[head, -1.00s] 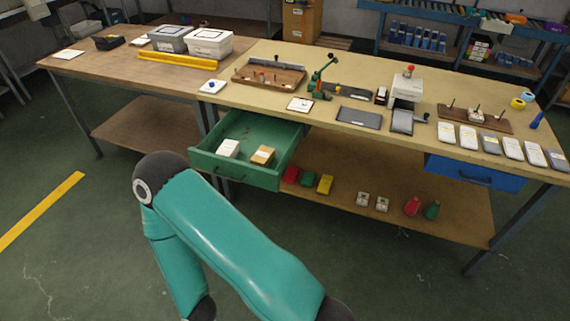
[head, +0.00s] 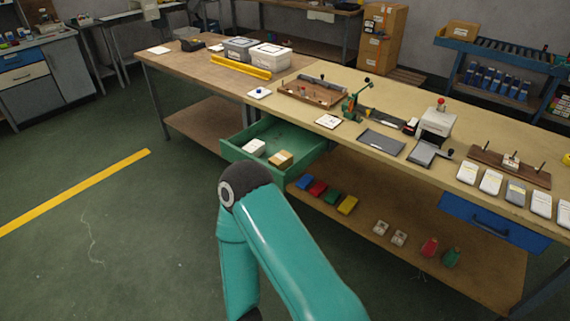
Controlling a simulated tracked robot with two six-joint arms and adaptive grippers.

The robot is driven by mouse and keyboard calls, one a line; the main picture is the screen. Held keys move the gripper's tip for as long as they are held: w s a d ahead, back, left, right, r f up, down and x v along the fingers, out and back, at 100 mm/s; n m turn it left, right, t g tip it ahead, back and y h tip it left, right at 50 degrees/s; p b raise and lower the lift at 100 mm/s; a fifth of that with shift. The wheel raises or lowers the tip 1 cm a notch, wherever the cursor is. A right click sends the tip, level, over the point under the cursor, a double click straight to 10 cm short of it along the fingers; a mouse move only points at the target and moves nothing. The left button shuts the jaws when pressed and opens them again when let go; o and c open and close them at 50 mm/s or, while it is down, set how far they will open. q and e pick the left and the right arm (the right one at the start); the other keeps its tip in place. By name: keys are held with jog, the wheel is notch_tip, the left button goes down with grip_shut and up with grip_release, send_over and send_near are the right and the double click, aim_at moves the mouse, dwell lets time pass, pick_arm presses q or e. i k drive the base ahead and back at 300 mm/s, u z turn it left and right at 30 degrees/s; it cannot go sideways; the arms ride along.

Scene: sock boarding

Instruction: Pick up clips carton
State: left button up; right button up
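Two small cartons lie in the open green drawer (head: 240,156) under the bench: a white carton (head: 254,147) on the left and a tan carton (head: 280,159) on the right. I cannot read a label on either, so I cannot tell which one holds clips. One of my teal arms rises from the bottom of the head view, its dark elbow just in front of the drawer and below the cartons. Neither of my grippers shows in the head view.
The benchtop (head: 330,84) bears a wooden tray (head: 312,92), a green hand press (head: 352,104) and several pale packs at right. The lower shelf (head: 400,215) holds several coloured blocks. A blue drawer (head: 485,222) is shut. The floor at left is clear, with a yellow line (head: 75,190).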

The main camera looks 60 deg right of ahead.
aim_at(281, 160)
jog(key=z, duration=0.35)
jog(key=i, duration=0.95)
jog(key=z, duration=0.85)
jog(key=i, duration=0.55)
jog(key=z, duration=0.2)
jog(key=k, duration=0.85)
jog(key=z, duration=0.2)
jog(key=i, duration=0.7)
jog(key=u, duration=0.05)
